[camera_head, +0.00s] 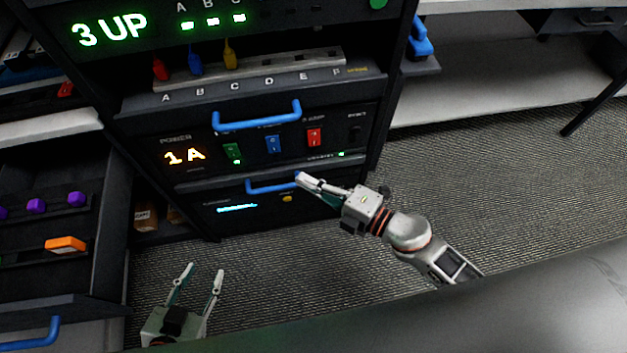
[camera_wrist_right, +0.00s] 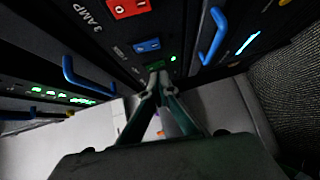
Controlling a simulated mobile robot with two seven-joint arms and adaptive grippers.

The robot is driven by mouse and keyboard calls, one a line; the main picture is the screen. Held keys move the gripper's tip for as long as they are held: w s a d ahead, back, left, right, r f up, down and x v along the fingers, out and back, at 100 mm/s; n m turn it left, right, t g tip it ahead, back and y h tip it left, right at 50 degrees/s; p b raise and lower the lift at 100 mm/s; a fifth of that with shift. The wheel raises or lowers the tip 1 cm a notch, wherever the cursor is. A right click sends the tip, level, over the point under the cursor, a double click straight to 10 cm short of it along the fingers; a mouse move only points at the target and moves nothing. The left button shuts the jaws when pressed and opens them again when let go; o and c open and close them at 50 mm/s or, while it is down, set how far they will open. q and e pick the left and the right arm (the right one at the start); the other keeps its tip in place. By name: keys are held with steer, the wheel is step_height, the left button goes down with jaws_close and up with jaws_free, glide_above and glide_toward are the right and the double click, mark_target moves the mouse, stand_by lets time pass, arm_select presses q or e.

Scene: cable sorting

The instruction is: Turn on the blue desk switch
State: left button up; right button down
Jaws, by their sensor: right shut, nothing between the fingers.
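The blue switch (camera_head: 273,144) is a rocker in the middle of the power panel, between a green switch (camera_head: 233,153) and a red switch (camera_head: 314,137). It also shows in the right wrist view (camera_wrist_right: 147,46). My right gripper (camera_head: 300,178) is shut and empty, in front of the panel. In the head view its tips appear below the switches, over the lower drawer's blue handle. In the right wrist view its tips (camera_wrist_right: 157,76) appear beside the green switch (camera_wrist_right: 154,66). I see no clear contact. My left gripper (camera_head: 200,273) is open and empty, low at left.
A blue handle (camera_head: 257,116) sticks out above the switches and another (camera_head: 272,186) below them. The power display (camera_head: 185,156) reads 1A. Above stands a strip (camera_head: 250,75) with red, blue and yellow plugs. Carpet (camera_head: 480,155) lies open to the right.

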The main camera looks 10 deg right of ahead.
mark_target(271, 151)
steer(key=w+a, duration=0.1)
steer(key=w, duration=0.1)
steer(key=w+a, duration=0.2)
steer(key=w, duration=0.1)
steer(key=w+a+f+b, duration=0.1)
steer(key=w, duration=0.2)
steer(key=shift+a+f, duration=0.1)
steer(key=shift+a, duration=0.05)
steer(key=shift+w, duration=0.15)
arm_select(q)
steer(key=shift+w+d+r, duration=0.15)
